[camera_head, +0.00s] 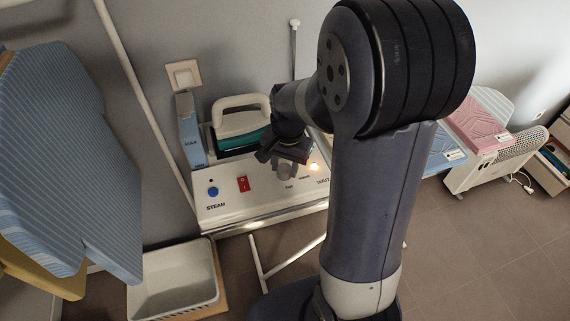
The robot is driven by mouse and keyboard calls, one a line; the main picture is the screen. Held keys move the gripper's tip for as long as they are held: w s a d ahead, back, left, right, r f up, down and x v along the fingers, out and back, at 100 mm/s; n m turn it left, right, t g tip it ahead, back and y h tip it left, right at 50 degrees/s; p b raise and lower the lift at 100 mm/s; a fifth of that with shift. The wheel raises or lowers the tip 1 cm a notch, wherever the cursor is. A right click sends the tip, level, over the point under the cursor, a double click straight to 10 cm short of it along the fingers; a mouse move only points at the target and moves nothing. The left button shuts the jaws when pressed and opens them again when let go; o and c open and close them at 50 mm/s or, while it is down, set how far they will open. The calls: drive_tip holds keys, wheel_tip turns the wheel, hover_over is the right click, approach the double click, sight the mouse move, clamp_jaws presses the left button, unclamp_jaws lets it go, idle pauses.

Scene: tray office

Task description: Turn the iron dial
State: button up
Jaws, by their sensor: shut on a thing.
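The iron station (235,204) is a white panel unit with a STEAM label, a blue button, a red switch and a small lit lamp (314,167). The dial (285,171) is a small grey knob at the panel's right part, with small labels around it. My gripper (283,163) is over the dial from above and behind, its jaws shut on it. My arm hides the panel's right end and part of the jaws. An iron with a white handle (240,101) and teal body stands behind the panel.
A blue box (190,130) stands left of the iron. A striped blue ironing board (65,150) is at the far left, with a white bin (172,280) below. Folded pink cloth (478,124) and a white radiator (497,160) are at right. Floor is clear at lower right.

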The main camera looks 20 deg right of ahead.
sight(286, 170)
drive_tip(key=shift+m, duration=1.7)
drive_tip(key=o, duration=1)
drive_tip(key=shift+r, duration=0.1)
drive_tip(key=r, duration=1)
drive_tip(key=shift+s+d+r, duration=0.15)
drive_tip(key=shift+s+r, duration=0.1)
drive_tip(key=shift+r, duration=0.05)
